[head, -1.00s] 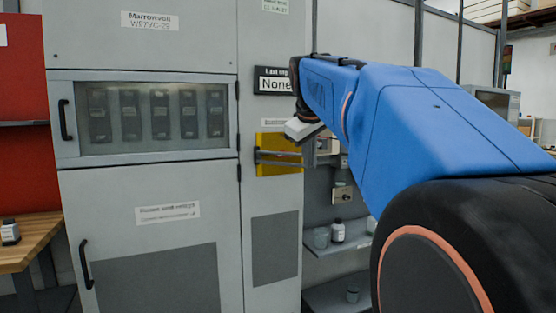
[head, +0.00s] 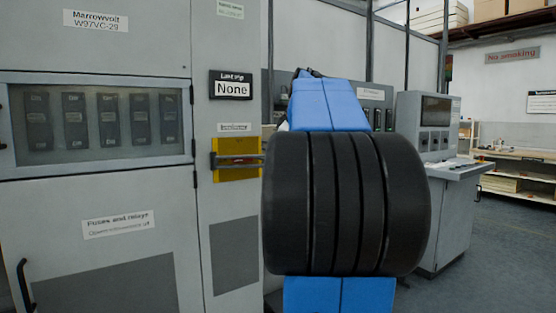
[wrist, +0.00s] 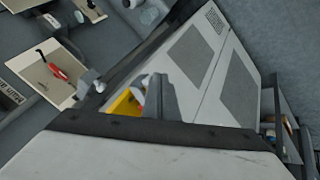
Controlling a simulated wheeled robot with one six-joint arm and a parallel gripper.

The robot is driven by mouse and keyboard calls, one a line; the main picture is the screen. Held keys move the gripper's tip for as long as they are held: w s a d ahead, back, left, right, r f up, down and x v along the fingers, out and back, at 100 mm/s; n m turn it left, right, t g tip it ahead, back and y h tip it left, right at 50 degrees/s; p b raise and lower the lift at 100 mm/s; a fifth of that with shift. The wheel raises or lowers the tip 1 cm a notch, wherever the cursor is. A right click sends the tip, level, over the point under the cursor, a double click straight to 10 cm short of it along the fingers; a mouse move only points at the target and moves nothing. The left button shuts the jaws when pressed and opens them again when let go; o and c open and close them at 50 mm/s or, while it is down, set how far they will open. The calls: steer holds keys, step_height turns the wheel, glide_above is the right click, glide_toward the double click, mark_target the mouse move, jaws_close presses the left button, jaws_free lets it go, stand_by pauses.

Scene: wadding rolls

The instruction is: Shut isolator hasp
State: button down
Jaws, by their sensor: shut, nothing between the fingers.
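The isolator's yellow plate (head: 240,174) is on the grey cabinet's narrow right-hand section, with a dark horizontal bar (head: 228,160) across it. I cannot make out whether this bar is the hasp or how far it is closed. In the wrist view a yellow patch (wrist: 121,105) shows beside my gripper (wrist: 160,96). My gripper is shut and empty, near the cabinet face. I cannot tell whether it touches the hasp. In the head view my own arm hides it, just right of the yellow plate.
A grey cabinet (head: 110,190) with a windowed row of switches fills the left. A control console (head: 432,165) stands to the right, with open floor (head: 500,245) beyond. The wrist view shows a cream board with a red-handled switch (wrist: 58,72).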

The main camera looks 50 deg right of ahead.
steer(key=w+d+n+y, duration=0.4)
steer(key=w+d+n, duration=0.2)
steer(key=d, duration=0.1)
steer(key=shift+w+n+t, duration=0.3)
steer(key=shift+w, duration=0.05)
steer(key=shift+d+r, duration=0.15)
stand_by(0.4)
